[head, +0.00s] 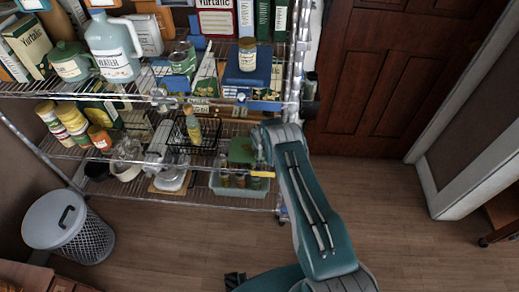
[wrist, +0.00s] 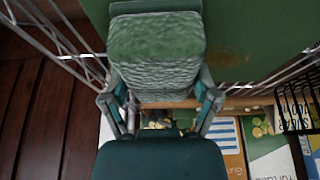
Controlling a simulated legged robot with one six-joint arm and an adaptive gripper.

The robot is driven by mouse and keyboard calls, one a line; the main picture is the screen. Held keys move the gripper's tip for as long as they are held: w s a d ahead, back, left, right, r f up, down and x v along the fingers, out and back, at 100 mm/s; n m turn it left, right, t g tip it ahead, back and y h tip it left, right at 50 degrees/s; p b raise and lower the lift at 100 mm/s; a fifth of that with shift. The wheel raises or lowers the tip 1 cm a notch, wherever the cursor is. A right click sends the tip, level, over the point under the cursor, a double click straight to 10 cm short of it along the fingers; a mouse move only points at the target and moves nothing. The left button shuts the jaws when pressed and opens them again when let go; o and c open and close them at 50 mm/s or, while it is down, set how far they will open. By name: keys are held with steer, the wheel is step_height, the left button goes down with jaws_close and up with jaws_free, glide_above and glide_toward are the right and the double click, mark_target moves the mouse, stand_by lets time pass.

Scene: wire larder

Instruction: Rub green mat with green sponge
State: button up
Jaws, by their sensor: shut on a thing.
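The green sponge (wrist: 155,50) is a pale, rough-textured block in the wrist view. My gripper (wrist: 160,98) is shut on it, with a finger on each side. The green mat (wrist: 265,30) is a flat, darker green surface behind and to the right of the sponge, with a brownish smear on it. The sponge overlaps the mat in the picture; I cannot tell whether they touch. In the head view my gripper (head: 263,146) reaches the lower rack shelf, beside a green patch that I cannot surely name as mat or sponge.
A wire rack (head: 150,93) holds boxes and jugs above. Near my gripper are a black wire basket (head: 204,135), a bottle (head: 193,126) and a pale tub (head: 232,191). A bin (head: 65,228) stands at left. The floor (head: 400,240) at right is clear.

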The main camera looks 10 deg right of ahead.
mark_target(253, 152)
steer(key=shift+f, duration=0.1)
steer(key=shift+w+a, duration=0.2)
steer(key=shift+a, duration=0.55)
steer(key=shift+w+a, duration=0.15)
steer(key=shift+a, duration=0.55)
steer(key=shift+a, duration=0.1)
steer(key=shift+w+a, duration=0.15)
steer(key=shift+a, duration=0.2)
steer(key=shift+w+d, duration=0.95)
steer(key=shift+w, duration=0.3)
steer(key=shift+a, duration=0.1)
